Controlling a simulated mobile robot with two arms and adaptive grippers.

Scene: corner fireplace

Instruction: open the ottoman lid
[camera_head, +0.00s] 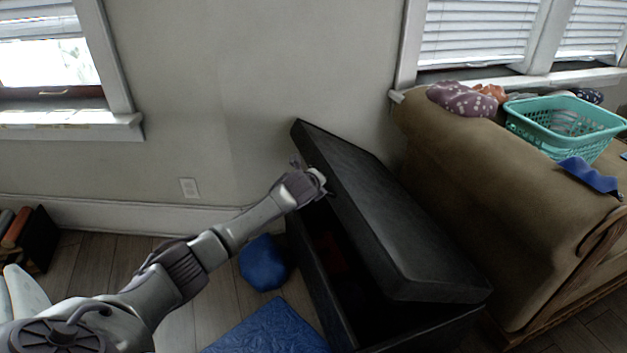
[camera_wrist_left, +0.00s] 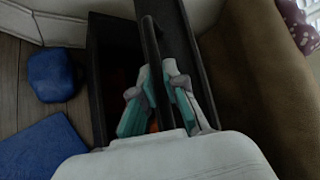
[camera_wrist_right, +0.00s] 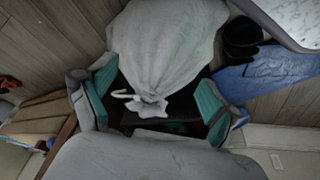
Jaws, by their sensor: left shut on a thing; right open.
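The black ottoman stands against the wall in the head view, its lid (camera_head: 385,215) raised and tilted, with a dark gap over the box (camera_head: 312,275). Something reddish shows dimly inside. My left gripper (camera_head: 318,186) is at the lid's near-side edge toward the far end. In the left wrist view its teal fingers (camera_wrist_left: 160,90) are shut on the lid's edge (camera_wrist_left: 150,45), with the open box (camera_wrist_left: 105,65) to the left. My right gripper (camera_wrist_right: 155,105) is open in the right wrist view, with a tied light-grey sack (camera_wrist_right: 165,50) beyond its fingers; it is outside the head view.
A brown sofa (camera_head: 480,180) stands close on the ottoman's right, with a teal basket (camera_head: 565,125) on it. A blue pouf (camera_head: 263,263) and a blue mat (camera_head: 268,330) lie on the floor left of the ottoman. Dark shelving with books (camera_head: 30,240) is at far left.

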